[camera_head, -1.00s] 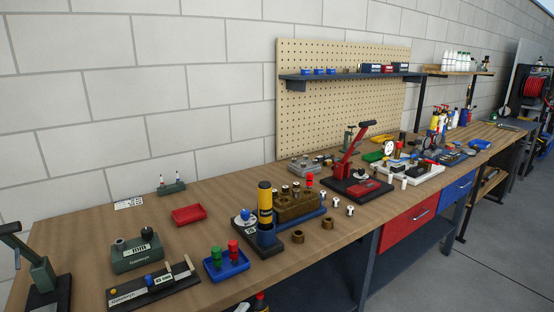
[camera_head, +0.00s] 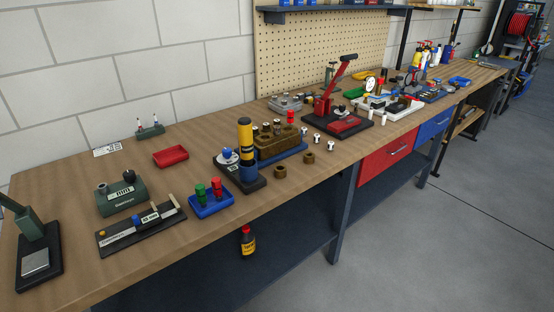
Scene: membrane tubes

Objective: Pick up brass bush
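Two small brass-coloured bushes lie on the wooden bench near its front edge. The nearer bush (camera_head: 280,172) is left of the other bush (camera_head: 309,158). Both look like short hollow rings, apart from each other, with bare wood around them. A brown-gold block (camera_head: 276,145) with several fittings on top stands just behind them on a blue base. Neither of my grippers shows in the head view, so their state and place are hidden.
A red-levered press (camera_head: 327,102) stands behind right. A red tray (camera_head: 170,156) lies at the back. Open floor (camera_head: 420,240) lies in front.

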